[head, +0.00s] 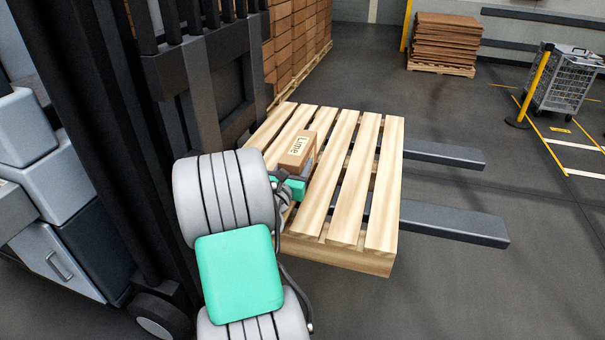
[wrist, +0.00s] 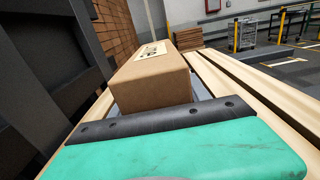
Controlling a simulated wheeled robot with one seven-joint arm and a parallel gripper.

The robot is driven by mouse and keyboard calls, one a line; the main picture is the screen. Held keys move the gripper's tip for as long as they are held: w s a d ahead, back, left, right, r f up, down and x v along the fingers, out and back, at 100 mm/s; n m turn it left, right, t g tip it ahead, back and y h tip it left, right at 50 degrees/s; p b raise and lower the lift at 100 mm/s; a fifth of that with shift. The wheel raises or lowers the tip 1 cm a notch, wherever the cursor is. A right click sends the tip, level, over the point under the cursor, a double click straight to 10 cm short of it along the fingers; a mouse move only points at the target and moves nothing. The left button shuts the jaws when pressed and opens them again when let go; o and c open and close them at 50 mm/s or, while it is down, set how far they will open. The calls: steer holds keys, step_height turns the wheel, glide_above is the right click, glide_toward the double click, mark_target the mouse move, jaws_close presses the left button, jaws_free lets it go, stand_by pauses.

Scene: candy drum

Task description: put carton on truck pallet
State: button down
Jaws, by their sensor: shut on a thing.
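A small brown carton with a pale "Lime" label (head: 297,151) is over the left middle part of the wooden truck pallet (head: 378,200). My gripper (head: 296,172) reaches in from the front left and is shut on the carton. In the wrist view the carton (wrist: 152,82) stands just beyond the black and green gripper edge, with the pallet's slats (wrist: 235,85) running past on its right. The carton looks level and on or just above the slats; I cannot tell whether it touches them. My arm hides the pallet's near left corner.
The pallet lies on dark forks (head: 455,229) that stick out to the right. A black forklift mast (head: 205,80) stands close on the left. Stacked brown boxes (head: 297,40) are behind. A wire cart (head: 565,80) and yellow posts stand far right. The pallet's right slats are bare.

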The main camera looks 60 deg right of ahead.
steer(key=d+f, duration=0.2)
steer(key=shift+s+d+f, duration=0.2)
steer(key=shift+s+f, duration=0.2)
step_height(320, 180, down, 3)
steer(key=shift+w+r, duration=0.1)
steer(key=c, duration=0.5)
jaws_free()
steer(key=shift+a, duration=0.1)
